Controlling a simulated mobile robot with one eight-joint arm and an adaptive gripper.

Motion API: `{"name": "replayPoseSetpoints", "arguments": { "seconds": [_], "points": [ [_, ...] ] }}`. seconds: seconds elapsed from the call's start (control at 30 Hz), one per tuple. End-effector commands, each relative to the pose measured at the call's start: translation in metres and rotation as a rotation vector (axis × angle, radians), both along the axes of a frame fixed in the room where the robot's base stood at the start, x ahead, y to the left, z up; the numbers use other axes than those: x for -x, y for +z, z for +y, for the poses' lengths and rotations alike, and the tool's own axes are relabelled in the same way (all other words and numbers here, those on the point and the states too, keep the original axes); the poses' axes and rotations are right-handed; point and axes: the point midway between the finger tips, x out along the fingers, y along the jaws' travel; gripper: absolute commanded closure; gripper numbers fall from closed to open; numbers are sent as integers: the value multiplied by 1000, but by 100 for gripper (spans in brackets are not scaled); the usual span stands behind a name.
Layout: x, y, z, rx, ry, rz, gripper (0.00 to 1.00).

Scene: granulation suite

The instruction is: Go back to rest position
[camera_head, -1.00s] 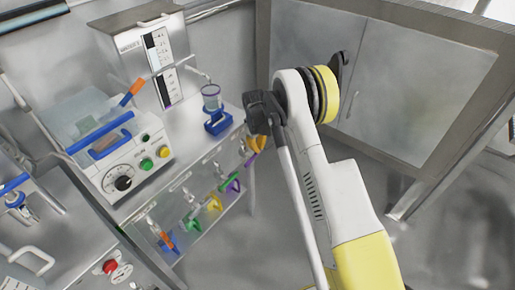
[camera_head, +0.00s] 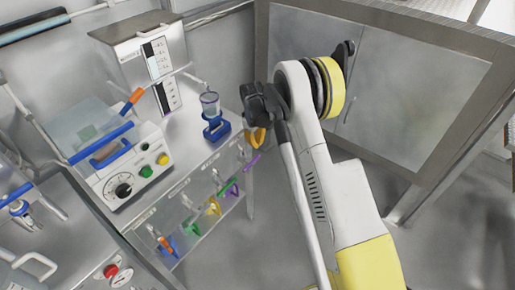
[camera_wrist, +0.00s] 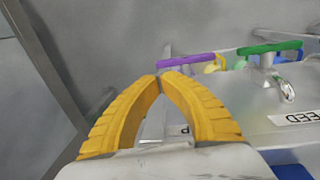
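My gripper (camera_head: 257,138) has yellow fingers and is partly hidden behind my dark wrist in the head view. It is beside the right end of the steel bench. In the wrist view my gripper (camera_wrist: 160,78) has its two ridged yellow fingers meeting at the tips, with nothing seen between them. A purple handle (camera_wrist: 186,60) shows just beyond the fingertips; I cannot tell the gap between them. It also shows in the head view (camera_head: 251,162) below my gripper. A green handle (camera_wrist: 270,48) is farther right in the wrist view.
Several coloured handles hang along the front of the steel bench (camera_head: 185,135). A blue stand with a clear cup (camera_head: 210,104) is on its right end. A control box (camera_head: 130,175) is at left. A steel cabinet (camera_head: 400,95) stands behind my arm. Floor is open at right.

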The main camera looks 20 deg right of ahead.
Motion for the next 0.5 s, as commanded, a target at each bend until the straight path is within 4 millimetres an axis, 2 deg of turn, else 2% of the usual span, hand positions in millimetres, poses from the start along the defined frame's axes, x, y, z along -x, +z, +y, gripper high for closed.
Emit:
{"name": "replayPoseSetpoints", "arguments": {
  "seconds": [0.03,0.2,0.33,0.5],
  "points": [
    [0,18,0,0,0,0,100],
    [0,53,0,0,1,0,100],
    [0,69,0,0,1,0,100],
    [0,77,0,0,1,0,100]
  ]
}}
